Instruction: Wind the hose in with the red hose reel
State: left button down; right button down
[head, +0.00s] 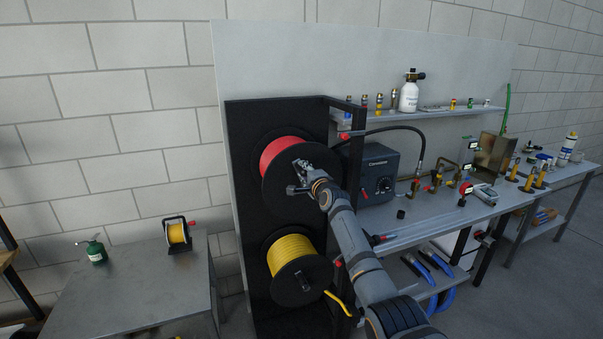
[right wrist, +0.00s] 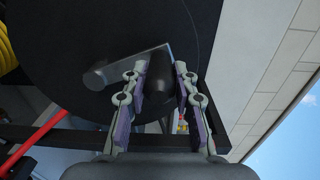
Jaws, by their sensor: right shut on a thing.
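The red hose reel (head: 286,156) is the upper reel on the black stand, with red hose wound on it behind a round black front disc. My right gripper (head: 301,170) is at the front of that disc. In the right wrist view my right gripper (right wrist: 160,95) has its fingers on either side of a dark crank grip (right wrist: 158,78) and is shut on it. The grey crank arm (right wrist: 128,66) runs left from the grip across the black disc (right wrist: 75,40). In the head view the arm hides part of the reel. My left gripper is not in view.
A yellow hose reel (head: 290,250) sits below on the same black stand (head: 245,190). To the right is a workbench (head: 425,213) with a grey machine (head: 378,172) and fittings. To the left is a grey table (head: 130,285) with a small yellow reel (head: 177,234) and a green can (head: 96,252).

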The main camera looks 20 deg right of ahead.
jog(key=shift+d+r, duration=0.2)
jog(key=shift+r, duration=0.05)
jog(key=c, duration=1)
grip_release()
jog(key=shift+f, duration=0.1)
jog(key=shift+c, duration=0.2)
jog(key=s, duration=1.2)
jog(key=shift+d, duration=0.2)
